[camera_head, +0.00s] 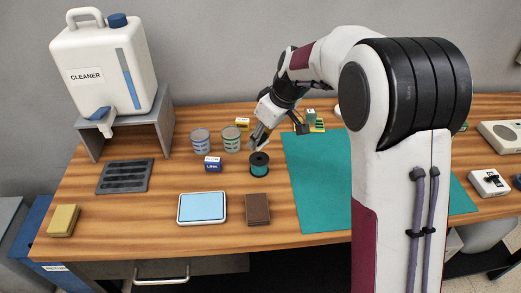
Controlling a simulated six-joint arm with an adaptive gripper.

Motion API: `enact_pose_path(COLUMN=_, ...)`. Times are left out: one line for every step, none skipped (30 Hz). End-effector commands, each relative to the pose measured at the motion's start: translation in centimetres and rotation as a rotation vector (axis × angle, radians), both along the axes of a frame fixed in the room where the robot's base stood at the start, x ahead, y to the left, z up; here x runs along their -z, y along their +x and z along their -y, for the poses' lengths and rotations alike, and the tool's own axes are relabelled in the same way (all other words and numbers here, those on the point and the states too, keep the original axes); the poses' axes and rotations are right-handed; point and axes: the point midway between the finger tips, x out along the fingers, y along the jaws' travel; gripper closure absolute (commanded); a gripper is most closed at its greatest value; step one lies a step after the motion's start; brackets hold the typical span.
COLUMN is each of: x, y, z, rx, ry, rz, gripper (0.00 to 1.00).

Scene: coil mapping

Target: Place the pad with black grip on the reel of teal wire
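The reel of teal wire (260,170) stands upright on the wooden table, with a black top flange and teal winding below it. My gripper (258,140) is just above and behind the reel, pointing down, apart from it as far as I can see. Its fingers are small in the picture, and I cannot tell whether they are open or hold anything. I cannot make out a pad with a black grip for sure. A brown block (257,209) lies in front of the reel, and a light-blue pad in a white frame (202,207) lies to its left.
A teal mat (310,190) lies to the right, partly behind my arm. A cleaner jug (105,70) sits on a grey stand, with a dark slotted tray (125,176) before it.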

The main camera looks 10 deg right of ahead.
Motion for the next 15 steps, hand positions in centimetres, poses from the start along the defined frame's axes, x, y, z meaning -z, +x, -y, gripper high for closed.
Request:
enact_pose_path(x=0.19, y=0.00, z=0.00, rx=0.000, ry=0.000, rz=0.000, gripper=0.84)
enact_pose_path(x=0.25, y=0.01, z=0.00, rx=0.000, ry=0.000, rz=0.000, gripper=0.84)
enact_pose_path(x=0.27, y=0.03, z=0.00, rx=0.000, ry=0.000, rz=0.001, gripper=0.84)
enact_pose_path(x=0.27, y=0.04, z=0.00, rx=0.000, ry=0.000, rz=0.001, gripper=0.84)
enact_pose_path(x=0.26, y=0.04, z=0.01, rx=0.000, ry=0.000, rz=0.001, gripper=0.84)
enact_pose_path(x=0.26, y=0.04, z=0.00, rx=0.000, ry=0.000, rz=0.001, gripper=0.84)
enact_pose_path(x=0.26, y=0.04, z=0.00, rx=0.000, ry=0.000, rz=0.001, gripper=0.84)
enact_pose_path(x=0.25, y=0.04, z=0.00, rx=0.000, ry=0.000, rz=0.001, gripper=0.84)
enact_pose_path(x=0.25, y=0.04, z=0.00, rx=0.000, ry=0.000, rz=0.001, gripper=0.84)
enact_pose_path(x=0.26, y=0.03, z=0.00, rx=0.000, ry=0.000, rz=0.001, gripper=0.84)
enact_pose_path(x=0.29, y=0.03, z=0.00, rx=0.001, ry=0.000, rz=0.001, gripper=0.84)
enact_pose_path(x=0.40, y=0.03, z=0.00, rx=0.001, ry=0.000, rz=0.001, gripper=0.84)
enact_pose_path(x=0.53, y=0.03, z=0.00, rx=0.001, ry=0.001, rz=0.000, gripper=0.84)
enact_pose_path(x=0.69, y=0.03, z=-0.01, rx=0.001, ry=0.000, rz=0.000, gripper=0.84)
enact_pose_path(x=1.01, y=0.02, z=-0.01, rx=0.002, ry=0.001, rz=-0.001, gripper=0.84)
